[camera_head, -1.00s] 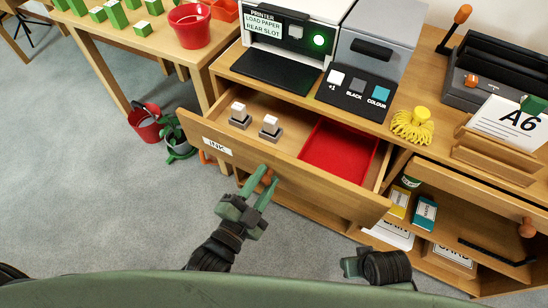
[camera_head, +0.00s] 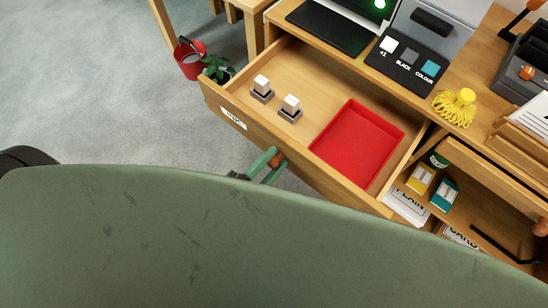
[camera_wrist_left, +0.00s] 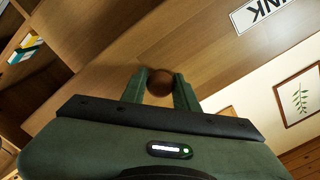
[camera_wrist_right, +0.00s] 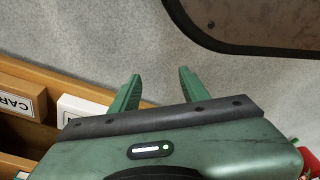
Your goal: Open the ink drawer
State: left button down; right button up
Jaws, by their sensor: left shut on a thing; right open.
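The ink drawer (camera_head: 330,182) is pulled out of the wooden cabinet, with its inside in plain view. In it are two small grey blocks with white tops (camera_head: 262,88) and a red tray (camera_head: 358,142). Its front carries an INK label (camera_head: 233,118), which also shows upside down in the left wrist view (camera_wrist_left: 262,13). My left gripper (camera_head: 268,166) is shut on the drawer's round wooden knob (camera_wrist_left: 159,80), one finger on each side. My right gripper (camera_wrist_right: 157,84) is open and empty, low near the cabinet; it is hidden in the head view.
A second open compartment with yellow and teal boxes (camera_head: 421,178) is at the right. A yellow tasselled object (camera_head: 456,106) and a button panel (camera_head: 408,62) are on the cabinet top. A red bucket (camera_head: 188,60) and a plant (camera_head: 215,68) stand on the floor at left.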

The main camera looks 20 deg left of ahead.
pick_arm(q)
jog(key=c, duration=1.1)
grip_release()
jog(key=shift+o, duration=0.2)
jog(key=v, duration=0.8)
pick_arm(e)
jog(key=shift+s+d+f, duration=0.1)
jog(key=shift+s+f, duration=0.05)
jog(key=shift+f, duration=0.25)
pick_arm(q)
jog(key=shift+w, duration=0.1)
